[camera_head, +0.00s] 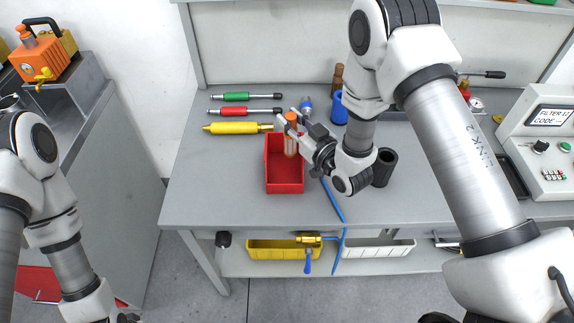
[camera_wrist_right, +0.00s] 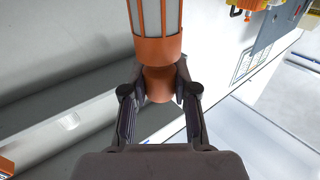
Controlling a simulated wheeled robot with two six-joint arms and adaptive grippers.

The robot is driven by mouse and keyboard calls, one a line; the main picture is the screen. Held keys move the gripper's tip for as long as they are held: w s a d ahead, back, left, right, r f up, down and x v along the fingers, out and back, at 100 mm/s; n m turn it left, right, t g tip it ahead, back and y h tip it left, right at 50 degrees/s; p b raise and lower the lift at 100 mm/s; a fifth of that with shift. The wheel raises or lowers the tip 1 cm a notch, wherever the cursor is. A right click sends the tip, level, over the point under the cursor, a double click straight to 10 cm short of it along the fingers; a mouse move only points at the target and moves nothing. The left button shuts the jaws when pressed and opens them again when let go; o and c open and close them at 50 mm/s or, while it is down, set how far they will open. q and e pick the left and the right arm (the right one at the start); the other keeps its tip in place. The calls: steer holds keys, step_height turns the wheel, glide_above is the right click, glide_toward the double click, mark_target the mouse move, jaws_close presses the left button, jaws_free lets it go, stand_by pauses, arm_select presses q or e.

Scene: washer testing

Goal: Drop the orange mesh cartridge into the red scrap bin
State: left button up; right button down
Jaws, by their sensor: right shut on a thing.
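The orange mesh cartridge (camera_head: 291,141) is upright in my right gripper (camera_head: 290,124), with its orange cap at the top and a pale mesh body below. In the right wrist view the cartridge (camera_wrist_right: 158,45) fills the top middle, and the fingers of my right gripper (camera_wrist_right: 160,88) are closed on its narrow orange end. The red scrap bin (camera_head: 285,186) is on the grey bench; the cartridge appears over its back part. I cannot tell how far the cartridge is above or inside the bin. My left gripper (camera_head: 128,318) is barely in view at the bottom edge.
Green (camera_head: 232,97), red (camera_head: 240,111) and yellow (camera_head: 232,128) tools lie left of the bin. A blue cup (camera_head: 339,108) and a dark cylinder (camera_head: 384,166) stand to the right. A blue hose (camera_head: 334,205) runs over the bench's front edge. The front-left bench is clear.

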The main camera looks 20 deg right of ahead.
step_height(320, 180, down, 3)
steer(key=shift+w+f+b, duration=0.1)
steer(key=shift+b, duration=0.6)
steer(key=shift+w+f, duration=0.25)
steer(key=shift+f, duration=0.05)
steer(key=shift+r, duration=0.1)
steer(key=c, duration=0.8)
jaws_free()
steer(key=shift+s+r, duration=0.1)
steer(key=shift+s, duration=0.2)
arm_select(q)
step_height(320, 180, down, 2)
steer(key=shift+w+f, duration=0.1)
steer(key=shift+f, duration=0.05)
arm_select(e)
steer(key=shift+w, duration=0.1)
steer(key=v, duration=1.2)
